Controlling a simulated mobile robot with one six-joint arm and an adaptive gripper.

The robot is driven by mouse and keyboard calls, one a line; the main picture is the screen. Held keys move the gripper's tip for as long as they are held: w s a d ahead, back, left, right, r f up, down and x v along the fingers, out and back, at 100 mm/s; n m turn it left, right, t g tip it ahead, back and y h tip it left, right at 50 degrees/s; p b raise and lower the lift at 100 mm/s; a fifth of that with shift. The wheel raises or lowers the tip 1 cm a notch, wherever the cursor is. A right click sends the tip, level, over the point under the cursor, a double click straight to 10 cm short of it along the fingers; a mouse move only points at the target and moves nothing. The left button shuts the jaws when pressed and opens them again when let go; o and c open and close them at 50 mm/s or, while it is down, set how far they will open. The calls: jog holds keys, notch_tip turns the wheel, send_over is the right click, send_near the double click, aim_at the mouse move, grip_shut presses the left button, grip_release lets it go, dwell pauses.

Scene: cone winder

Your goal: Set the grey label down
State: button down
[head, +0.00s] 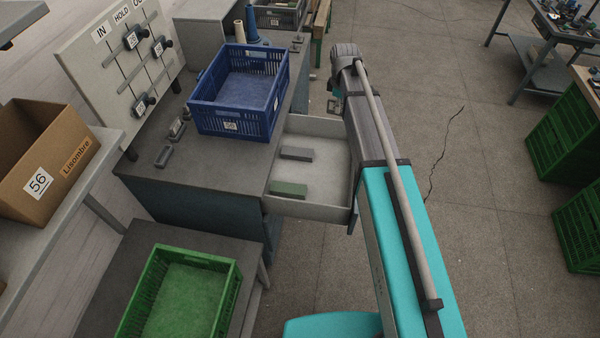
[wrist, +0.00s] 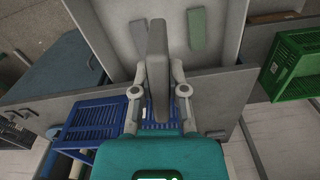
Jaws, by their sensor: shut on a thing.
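In the wrist view, my gripper (wrist: 162,74) is shut on a grey bar-shaped label (wrist: 158,58), which stands lengthwise between the fingers. The open drawer (wrist: 222,35) lies beyond it, with a green block (wrist: 197,28) on its floor. In the head view, the drawer (head: 312,210) holds that green block (head: 289,189) and a grey block (head: 296,153), lying apart. My arm runs past the drawer's right side. It hides most of the gripper there, and the held label cannot be made out.
A blue crate (head: 262,118) stands on the bench beside the drawer. A green crate (head: 225,300) stands on a lower table in front. Small grey pieces (head: 163,157) lie on the bench. A board marked IN, HOLD and OUT (head: 95,60) stands behind. A cardboard box (head: 40,190) is at left.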

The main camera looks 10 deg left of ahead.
jog(key=s+a+f+n+b, duration=0.1)
jog(key=s+f+b, duration=0.4)
jog(key=f+b, duration=0.7)
jog(key=s+a+f+b, duration=0.1)
jog(key=s+f+b, duration=0.5)
jog(key=f+b, duration=0.5)
jog(key=shift+s+f+n+b, duration=0.3)
jog(key=shift+f+n+b, duration=0.1)
jog(key=shift+f, duration=0.2)
jog(key=b, duration=0.9)
send_over(314, 173)
jog(key=f, duration=0.9)
jog(key=shift+s, duration=0.35)
jog(key=shift+w+a+f+b, duration=0.1)
jog(key=shift+w+f+b, duration=0.3)
jog(key=shift+f+b, duration=1.6)
jog(key=shift+f, duration=0.05)
jog(key=shift+f, duration=0.15)
